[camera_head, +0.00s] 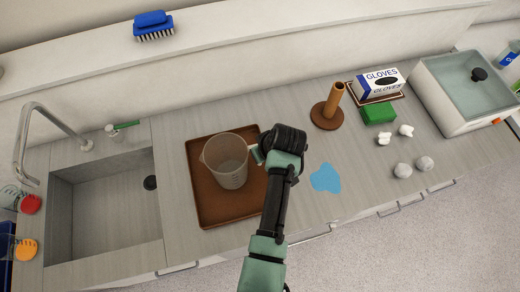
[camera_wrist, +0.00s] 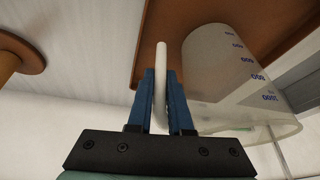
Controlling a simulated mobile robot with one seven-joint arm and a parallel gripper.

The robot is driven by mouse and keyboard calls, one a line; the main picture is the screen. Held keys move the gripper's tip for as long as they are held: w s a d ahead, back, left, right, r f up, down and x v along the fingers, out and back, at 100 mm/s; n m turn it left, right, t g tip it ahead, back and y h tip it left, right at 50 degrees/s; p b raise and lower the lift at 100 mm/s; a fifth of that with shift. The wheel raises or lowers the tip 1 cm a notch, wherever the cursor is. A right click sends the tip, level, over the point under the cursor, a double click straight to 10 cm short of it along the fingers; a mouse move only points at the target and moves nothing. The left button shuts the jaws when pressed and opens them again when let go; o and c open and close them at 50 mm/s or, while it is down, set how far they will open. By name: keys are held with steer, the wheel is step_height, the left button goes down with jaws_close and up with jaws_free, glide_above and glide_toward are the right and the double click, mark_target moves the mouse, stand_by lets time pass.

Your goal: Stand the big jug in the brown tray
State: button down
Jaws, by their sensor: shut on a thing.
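The big jug (camera_head: 225,165) is clear with a grey tint and looks upright. It appears within the brown tray (camera_head: 229,214), towards its upper right part; I cannot tell whether its base touches the tray floor. My gripper (camera_head: 259,154) is at the jug's right side, shut on its handle. In the wrist view the gripper (camera_wrist: 161,88) has its blue fingers on either side of the pale handle (camera_wrist: 160,62). The jug (camera_wrist: 222,62) there shows blue volume marks, and the tray (camera_wrist: 165,17) lies beyond it.
The sink (camera_head: 100,215) is left of the tray. A blue puddle (camera_head: 325,178), a brown upright holder (camera_head: 328,112), a green block (camera_head: 378,113), a gloves box (camera_head: 380,84), white lumps (camera_head: 403,170) and a water bath (camera_head: 470,90) are to the right.

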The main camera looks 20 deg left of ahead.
steer(key=shift+w+f, duration=0.1)
steer(key=shift+f, duration=0.1)
steer(key=c, duration=0.8)
jaws_free()
steer(key=shift+c, duration=0.2)
steer(key=shift+r, duration=0.15)
